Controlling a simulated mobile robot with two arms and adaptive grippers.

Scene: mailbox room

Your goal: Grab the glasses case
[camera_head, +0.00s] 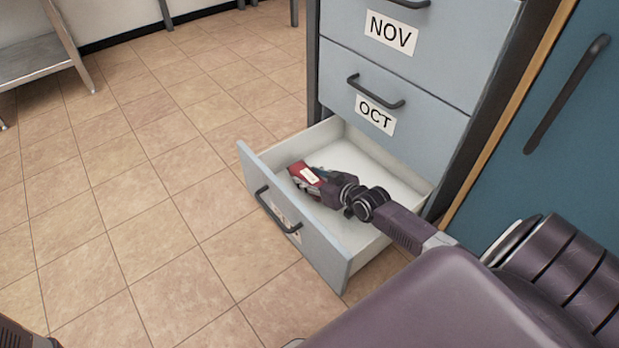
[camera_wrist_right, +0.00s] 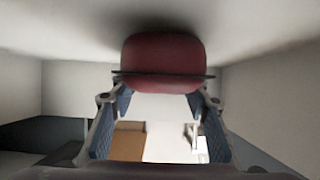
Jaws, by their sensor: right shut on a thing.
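The dark red glasses case (camera_head: 297,170) is in the open drawer, near its front left part. A small pale patch shows on it. My right gripper (camera_head: 315,181) reaches down into the drawer and is shut on the case. In the right wrist view the rounded red case (camera_wrist_right: 162,62) sits at the tips of the two fingers of my right gripper (camera_wrist_right: 160,92), with a dark line along its lower edge. The fingers hide part of the case in the head view. My left gripper is not in view.
The open drawer (camera_head: 318,247) has a grey front with a dark handle and white inner walls close around my gripper. Shut drawers marked OCT (camera_head: 375,115) and NOV (camera_head: 391,33) are above. A blue door (camera_head: 545,180) stands at right. The tiled floor (camera_head: 150,200) at left is clear.

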